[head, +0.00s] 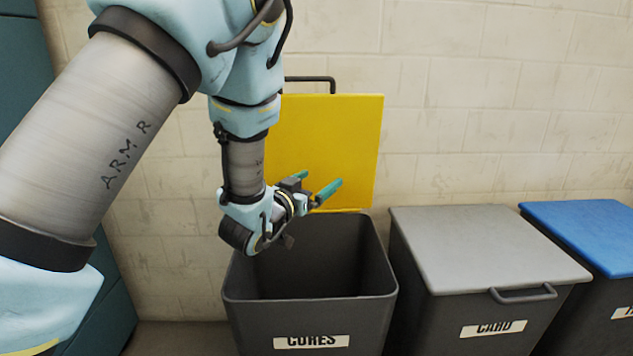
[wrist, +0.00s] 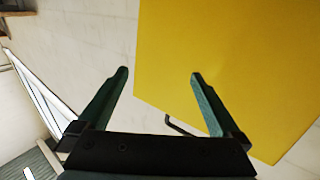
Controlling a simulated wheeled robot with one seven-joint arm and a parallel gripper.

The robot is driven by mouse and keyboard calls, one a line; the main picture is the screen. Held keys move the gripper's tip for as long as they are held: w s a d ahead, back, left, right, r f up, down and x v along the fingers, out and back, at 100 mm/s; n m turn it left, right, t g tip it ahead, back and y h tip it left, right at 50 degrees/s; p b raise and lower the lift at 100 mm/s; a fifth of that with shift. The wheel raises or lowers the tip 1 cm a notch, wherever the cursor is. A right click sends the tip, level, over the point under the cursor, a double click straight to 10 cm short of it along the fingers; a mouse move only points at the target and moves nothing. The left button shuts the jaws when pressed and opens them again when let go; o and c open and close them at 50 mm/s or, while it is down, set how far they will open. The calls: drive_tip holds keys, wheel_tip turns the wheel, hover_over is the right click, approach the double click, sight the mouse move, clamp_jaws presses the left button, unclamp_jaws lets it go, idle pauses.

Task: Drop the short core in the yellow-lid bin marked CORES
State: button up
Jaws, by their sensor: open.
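The dark bin marked CORES (head: 311,341) stands open in the head view, with its yellow lid (head: 325,150) raised upright against the wall behind it. The part of the bin's inside that shows is dark, and I see no core there. My gripper (head: 322,183) is over the back of the bin's mouth, in front of the lower part of the lid. Its fingers are apart and empty. In the wrist view my gripper (wrist: 159,77) also has nothing between its fingers, and the yellow lid (wrist: 220,50) fills the right side. The short core is not visible in either view.
A bin marked CARD (head: 493,328) with a closed grey lid (head: 480,245) stands just right of the CORES bin. Farther right is a bin with a closed blue lid (head: 590,230). A pale block wall (head: 480,110) runs close behind. A teal cabinet (head: 22,80) stands at the left.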

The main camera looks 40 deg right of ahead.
drive_tip(key=v, duration=1)
drive_tip(key=shift+s+a+b, duration=0.15)
drive_tip(key=shift+a+b, duration=0.2)
drive_tip(key=shift+b, duration=0.1)
